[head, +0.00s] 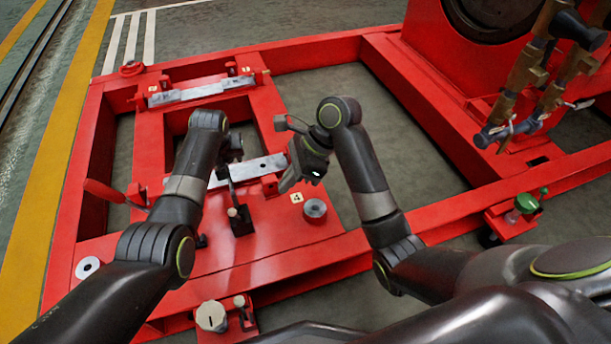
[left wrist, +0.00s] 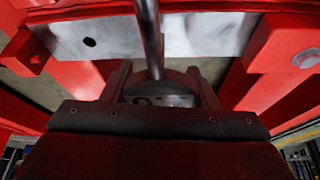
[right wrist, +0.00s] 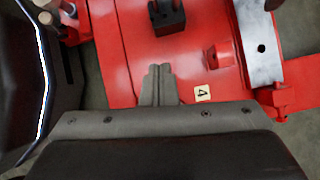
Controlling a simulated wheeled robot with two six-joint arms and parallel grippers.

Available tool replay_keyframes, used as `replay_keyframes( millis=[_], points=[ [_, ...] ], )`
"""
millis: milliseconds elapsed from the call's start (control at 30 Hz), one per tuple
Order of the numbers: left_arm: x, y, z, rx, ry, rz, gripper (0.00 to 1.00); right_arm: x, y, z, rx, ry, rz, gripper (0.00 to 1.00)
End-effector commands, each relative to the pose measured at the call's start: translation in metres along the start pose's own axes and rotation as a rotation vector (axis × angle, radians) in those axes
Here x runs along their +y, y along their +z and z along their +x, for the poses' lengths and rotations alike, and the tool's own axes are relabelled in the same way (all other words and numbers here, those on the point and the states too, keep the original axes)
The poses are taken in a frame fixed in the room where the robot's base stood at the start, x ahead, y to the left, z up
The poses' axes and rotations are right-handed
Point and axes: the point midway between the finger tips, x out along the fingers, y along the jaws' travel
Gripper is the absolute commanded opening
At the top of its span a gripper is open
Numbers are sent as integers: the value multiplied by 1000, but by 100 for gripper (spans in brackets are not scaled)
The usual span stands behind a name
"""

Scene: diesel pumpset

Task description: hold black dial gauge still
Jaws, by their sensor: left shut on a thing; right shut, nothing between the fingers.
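The black dial gauge (left wrist: 161,88) shows in the left wrist view as a dark round body with a lighter marked band, between the two fingers of my left gripper (left wrist: 160,80). A grey rod (left wrist: 150,40) runs from it to the top edge of that view. In the head view my left gripper (head: 226,165) is over the red frame near a silver bar, and my arm hides most of the gauge. My right gripper (head: 287,184) is shut and empty, to the right of the left one; its closed fingertips (right wrist: 158,75) show in the right wrist view above the red plate.
Silver bars (head: 190,92) lie across the red frame (head: 260,262). A small black block with a post (head: 241,222) stands just in front of my grippers. A grey round piece (head: 315,210) sits to the right. A red machine (head: 430,50) stands at back right.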

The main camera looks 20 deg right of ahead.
Motion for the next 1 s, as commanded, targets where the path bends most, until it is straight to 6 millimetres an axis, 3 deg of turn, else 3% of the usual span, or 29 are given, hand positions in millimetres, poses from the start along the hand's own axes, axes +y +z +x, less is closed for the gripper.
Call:
replay_keyframes(
  millis=[100, 300, 800, 833, 1000],
  points=[
    [0, 0, 0, 0, 0, 0, 0, -2, -17, -11, 4, -2, 1, 0],
    [0, 0, 0, 0, 0, 0, 0, -3, -33, -21, 1, -1, 0, 0],
    [0, 0, 0, 0, 0, 0, 0, -3, -36, -23, -1, 0, -1, 0],
    [0, 0, 0, 0, 0, 0, 56, -3, -36, -23, -1, 0, -1, 0],
    [0, 0, 0, 0, 0, 0, 79, -3, -36, -23, -1, 0, -1, 0]
  ],
)
